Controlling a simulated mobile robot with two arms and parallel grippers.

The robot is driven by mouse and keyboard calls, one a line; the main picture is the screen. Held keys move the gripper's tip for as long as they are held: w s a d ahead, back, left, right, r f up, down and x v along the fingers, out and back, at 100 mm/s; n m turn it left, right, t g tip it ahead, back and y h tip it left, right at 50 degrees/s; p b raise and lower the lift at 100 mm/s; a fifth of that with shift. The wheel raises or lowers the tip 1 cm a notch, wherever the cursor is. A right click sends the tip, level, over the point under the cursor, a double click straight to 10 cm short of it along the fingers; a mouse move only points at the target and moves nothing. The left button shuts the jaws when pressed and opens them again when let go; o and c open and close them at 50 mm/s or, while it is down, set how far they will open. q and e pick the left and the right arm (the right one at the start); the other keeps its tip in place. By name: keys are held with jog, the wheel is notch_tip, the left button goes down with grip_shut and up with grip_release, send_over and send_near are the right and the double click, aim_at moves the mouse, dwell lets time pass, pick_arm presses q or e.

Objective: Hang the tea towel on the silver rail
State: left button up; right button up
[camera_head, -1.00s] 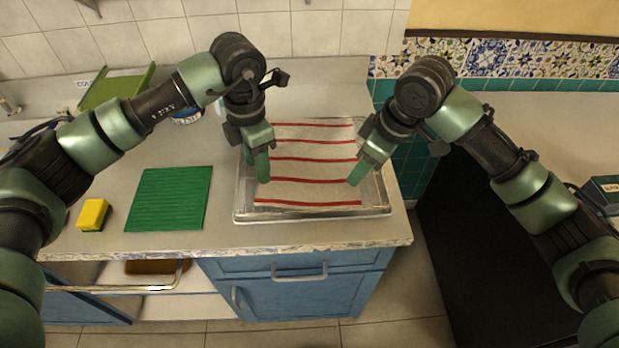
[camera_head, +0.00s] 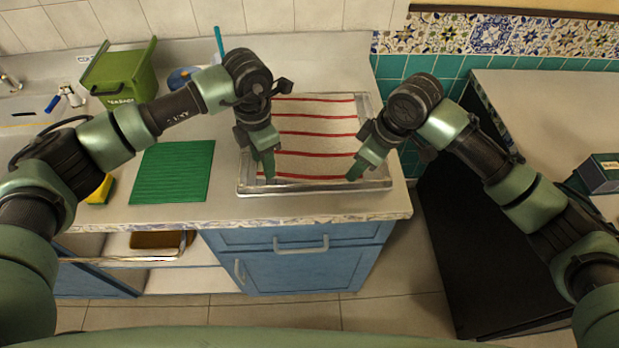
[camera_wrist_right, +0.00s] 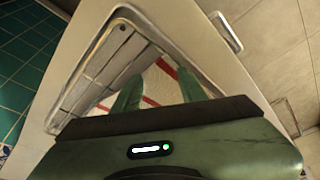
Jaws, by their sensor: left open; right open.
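The tea towel (camera_head: 312,145), off-white with red stripes, lies flat in a shallow metal tray (camera_head: 315,189) on the counter. My left gripper (camera_head: 268,172) is open and points down at the towel's near left corner. My right gripper (camera_head: 357,171) is open at the near right corner. In the right wrist view, the right gripper's two fingers (camera_wrist_right: 158,92) stand apart, with the striped towel (camera_wrist_right: 160,78) seen between them. Whether the fingertips touch the towel cannot be told. The silver rail (camera_head: 125,261) runs along the open shelf front at the lower left, empty.
A green ribbed mat (camera_head: 172,172) lies left of the tray. A yellow sponge (camera_head: 100,190) is partly behind my left arm. A green bin (camera_head: 122,75) stands at the back left. A blue cabinet (camera_head: 305,262) is below the counter. A dark gap lies to the right.

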pick_arm(q)
jog(key=shift+w+f, duration=0.1)
jog(key=shift+f, duration=0.05)
pick_arm(e)
jog(key=shift+f, duration=0.15)
pick_arm(q)
jog(key=shift+f, duration=0.1)
jog(key=shift+c, duration=0.2)
pick_arm(e)
jog(key=shift+c, duration=0.2)
pick_arm(q)
grip_shut()
pick_arm(e)
grip_shut()
pick_arm(q)
jog(key=shift+a, duration=0.1)
